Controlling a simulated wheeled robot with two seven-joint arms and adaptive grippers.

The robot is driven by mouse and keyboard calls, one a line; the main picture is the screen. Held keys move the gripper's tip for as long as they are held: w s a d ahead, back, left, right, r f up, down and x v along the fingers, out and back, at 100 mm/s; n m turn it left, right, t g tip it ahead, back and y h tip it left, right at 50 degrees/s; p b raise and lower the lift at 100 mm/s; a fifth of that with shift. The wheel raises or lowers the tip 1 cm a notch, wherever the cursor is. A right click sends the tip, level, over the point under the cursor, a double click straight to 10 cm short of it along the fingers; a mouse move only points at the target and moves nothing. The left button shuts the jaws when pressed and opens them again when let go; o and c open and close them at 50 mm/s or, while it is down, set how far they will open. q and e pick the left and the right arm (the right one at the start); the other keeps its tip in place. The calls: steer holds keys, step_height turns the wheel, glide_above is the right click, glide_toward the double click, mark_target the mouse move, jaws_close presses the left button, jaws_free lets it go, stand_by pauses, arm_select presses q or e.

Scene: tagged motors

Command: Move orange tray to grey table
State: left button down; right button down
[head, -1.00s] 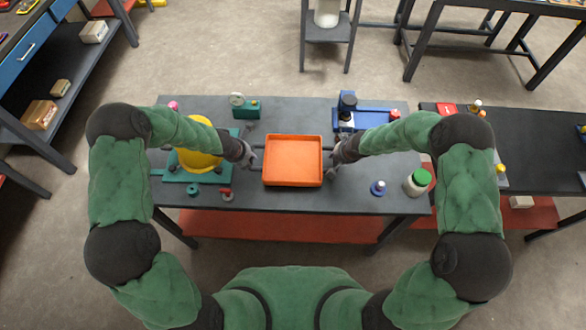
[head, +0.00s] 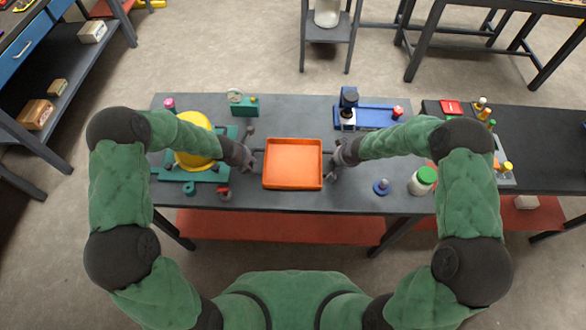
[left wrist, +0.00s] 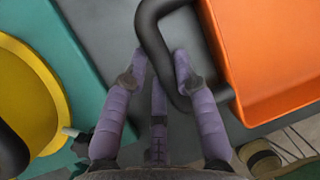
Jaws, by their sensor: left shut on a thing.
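The orange tray (head: 293,163) is at the middle of the dark grey table (head: 300,110), level and empty, with a dark handle on each side. I cannot tell whether it rests on the top or is just above it. My left gripper (head: 250,158) is at its left side, shut on the left handle. In the left wrist view the fingers of my left gripper (left wrist: 160,72) are around the dark handle (left wrist: 152,38), beside the orange tray wall (left wrist: 275,65). My right gripper (head: 334,163) is at the right handle; its fingers are too small to read.
A yellow round part on a teal base (head: 205,174) is close left of the tray. A blue fixture (head: 378,117) stands behind right, and a green-capped jar (head: 423,181) at front right. A black table (head: 555,150) stands right. A small stand (head: 328,38) is behind.

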arm_select(q)
steer(key=c, duration=1)
jaws_free()
steer(key=shift+f, duration=0.1)
arm_select(e)
steer(key=c, duration=1)
jaws_free()
steer(key=shift+f, duration=0.1)
arm_select(q)
steer(key=shift+o, duration=0.2)
arm_select(e)
steer(key=shift+s+d+r, duration=0.1)
steer(key=shift+r, duration=0.3)
arm_select(q)
steer(key=v, duration=1.2)
arm_select(e)
steer(key=v, duration=1.1)
steer(key=shift+s, duration=0.1)
arm_select(q)
steer(key=shift+s+f, duration=0.1)
arm_select(e)
steer(key=shift+s, duration=0.1)
